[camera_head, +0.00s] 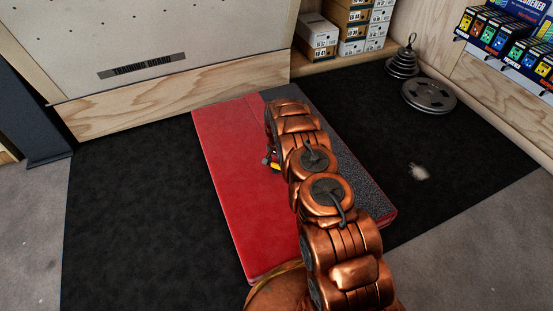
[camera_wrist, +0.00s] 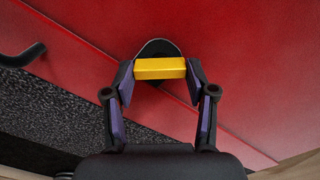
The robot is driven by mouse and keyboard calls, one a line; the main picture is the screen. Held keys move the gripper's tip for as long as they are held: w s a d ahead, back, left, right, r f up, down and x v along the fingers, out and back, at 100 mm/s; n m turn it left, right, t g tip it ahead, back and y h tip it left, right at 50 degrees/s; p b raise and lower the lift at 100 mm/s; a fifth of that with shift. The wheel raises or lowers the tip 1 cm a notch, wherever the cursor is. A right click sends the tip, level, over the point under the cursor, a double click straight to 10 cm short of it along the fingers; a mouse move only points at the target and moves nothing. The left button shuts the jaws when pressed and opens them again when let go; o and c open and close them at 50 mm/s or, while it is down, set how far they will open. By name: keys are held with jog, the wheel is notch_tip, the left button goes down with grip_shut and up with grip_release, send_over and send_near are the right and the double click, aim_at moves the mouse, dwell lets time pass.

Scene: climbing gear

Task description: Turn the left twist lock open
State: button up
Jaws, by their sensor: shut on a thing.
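The twist lock shows in the wrist view as a yellow bar-shaped handle (camera_wrist: 160,68) over a dark round base (camera_wrist: 158,47), set against a red surface. My gripper (camera_wrist: 160,70) has one finger at each end of the yellow handle and is shut on it. The handle lies level across the picture. In the head view a small yellow bit of a lock (camera_head: 274,166) shows beside my copper-coloured arm, which hides most of that area and my gripper. I cannot tell from the head view which lock this is.
A red and grey mat or panel (camera_head: 235,190) lies under my arm on black flooring. A dark curved handle (camera_wrist: 22,56) is at the left in the wrist view. Weight plates (camera_head: 428,95), shoe boxes (camera_head: 317,35) and a wooden training board (camera_head: 150,70) stand farther back.

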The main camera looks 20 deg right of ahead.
aim_at(277, 165)
jog(key=n+p, duration=0.2)
jog(key=n, duration=0.2)
jog(key=shift+s+r+n+p, duration=0.1)
jog(key=shift+n+p, duration=0.2)
jog(key=shift+p, duration=0.05)
jog(key=n+p, duration=0.1)
jog(key=n, duration=0.3)
jog(key=shift+n+p, duration=0.4)
jog(key=o, duration=1.2)
jog(key=shift+c, duration=0.2)
notch_tip(277, 165, up, 12)
dwell(0.5)
